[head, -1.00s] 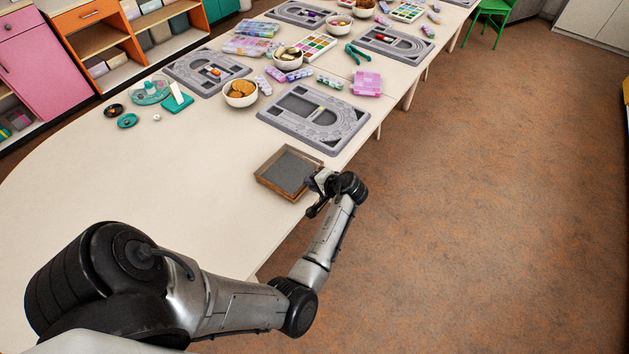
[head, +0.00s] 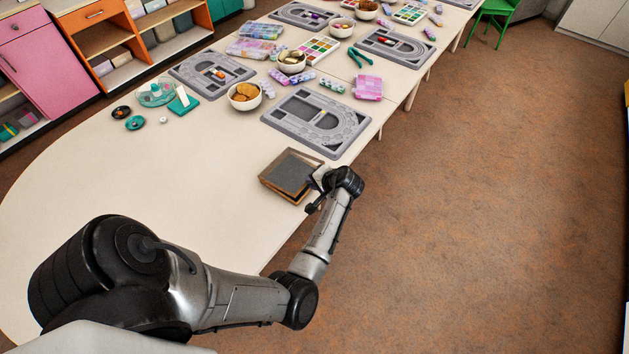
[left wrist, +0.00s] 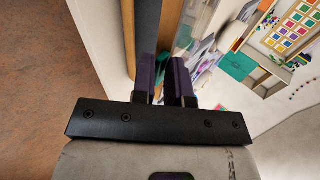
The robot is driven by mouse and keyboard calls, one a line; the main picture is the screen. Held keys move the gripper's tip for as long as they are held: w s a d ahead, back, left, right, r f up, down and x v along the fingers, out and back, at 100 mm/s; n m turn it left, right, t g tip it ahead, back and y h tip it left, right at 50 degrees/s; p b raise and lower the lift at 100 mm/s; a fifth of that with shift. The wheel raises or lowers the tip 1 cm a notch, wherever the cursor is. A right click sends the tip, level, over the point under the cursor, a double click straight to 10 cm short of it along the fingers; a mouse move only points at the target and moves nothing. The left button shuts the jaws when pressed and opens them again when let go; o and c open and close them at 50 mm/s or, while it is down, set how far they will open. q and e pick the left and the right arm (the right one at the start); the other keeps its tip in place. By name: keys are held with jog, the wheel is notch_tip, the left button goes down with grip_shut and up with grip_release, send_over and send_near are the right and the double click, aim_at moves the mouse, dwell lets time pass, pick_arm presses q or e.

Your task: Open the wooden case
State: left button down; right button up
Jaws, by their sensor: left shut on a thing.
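The wooden case (head: 270,187) lies on the table near its right edge, with brown wood sides and a dark grey lid panel (head: 291,171). The lid looks slightly raised and tilted above the wooden base. My left gripper (head: 318,180) is at the right side of the case, shut on the lid's edge. In the left wrist view the fingers (left wrist: 168,82) are close together, beside a wooden strip and the dark panel (left wrist: 148,32) of the case. The fingertips are partly hidden in the head view. My right gripper is not in view.
A grey bead board (head: 317,121) lies just behind the case. Bowls (head: 244,97), another bead board (head: 212,72) and a pink box (head: 368,87) stand further back. The table (head: 150,190) left of the case is clear.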

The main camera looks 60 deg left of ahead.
pick_arm(q)
jog(key=shift+s+a+r+t+h+p, duration=0.15)
jog(key=shift+r+h+p, duration=0.1)
jog(key=shift+r+p, duration=0.5)
jog(key=shift+a+r+t+h+p, duration=0.15)
jog(key=shift+r+h+p, duration=0.15)
jog(key=shift+p, duration=0.75)
jog(key=shift+s+a+r+h+p, duration=0.1)
jog(key=shift+a+r+h+p, duration=0.2)
jog(key=shift+p, duration=0.45)
jog(key=shift+s+a+r+h+p, duration=0.1)
jog(key=shift+r+p, duration=0.25)
jog(key=shift+p, duration=0.4)
jog(key=shift+a+r+t+h+p, duration=0.15)
jog(key=shift+r+t+h+p, duration=0.15)
jog(key=shift+r+p, duration=0.5)
jog(key=p, duration=0.2)
jog(key=a+r+h+p, duration=0.1)
jog(key=shift+s+r+p, duration=0.1)
jog(key=shift+s+p, duration=0.2)
jog(key=shift+p, duration=0.1)
jog(key=shift+s+a+r+t+h+p, duration=0.1)
jog(key=shift+a+r+t+h+p, duration=0.15)
jog(key=shift+p, duration=0.25)
jog(key=shift+f, duration=0.1)
